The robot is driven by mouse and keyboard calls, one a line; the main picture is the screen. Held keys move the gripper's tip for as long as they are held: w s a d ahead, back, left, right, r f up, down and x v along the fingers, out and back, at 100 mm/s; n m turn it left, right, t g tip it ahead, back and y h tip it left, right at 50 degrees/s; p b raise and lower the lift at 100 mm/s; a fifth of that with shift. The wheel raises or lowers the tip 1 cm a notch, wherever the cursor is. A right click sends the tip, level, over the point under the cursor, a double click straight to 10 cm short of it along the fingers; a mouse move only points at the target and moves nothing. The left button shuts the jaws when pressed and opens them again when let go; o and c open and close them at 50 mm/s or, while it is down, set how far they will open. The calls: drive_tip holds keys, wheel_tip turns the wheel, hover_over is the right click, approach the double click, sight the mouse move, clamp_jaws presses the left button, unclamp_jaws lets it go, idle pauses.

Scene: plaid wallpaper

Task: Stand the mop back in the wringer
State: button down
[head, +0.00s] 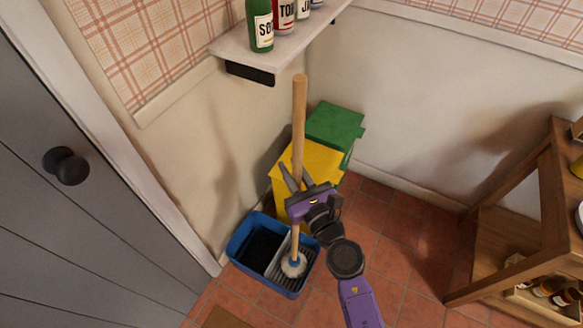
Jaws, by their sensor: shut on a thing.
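The mop (299,125) has a long wooden handle and a blue collar above a pale round head. It stands nearly upright in the head view. My purple gripper (292,184) is shut on its handle at about mid-length. The mop head (294,266) shows over the grey ribbed wringer (283,279) at the right side of the blue bucket (243,228). I cannot tell whether the head rests on the wringer or hangs just above it. The left part of the bucket is dark inside.
A yellow bin (318,158) and a green bin (338,124) stand behind the mop. A wall shelf (290,42) with bottles is close to the handle's top. A grey door (75,220) is at left, a wooden shelf unit (492,236) at right.

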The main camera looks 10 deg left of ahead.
sight(299, 185)
drive_tip(key=shift+f+b, duration=0.4)
drive_tip(key=shift+f, duration=0.1)
idle(1.3)
drive_tip(key=c, duration=1.2)
unclamp_jaws()
drive_tip(key=shift+v, duration=3.9)
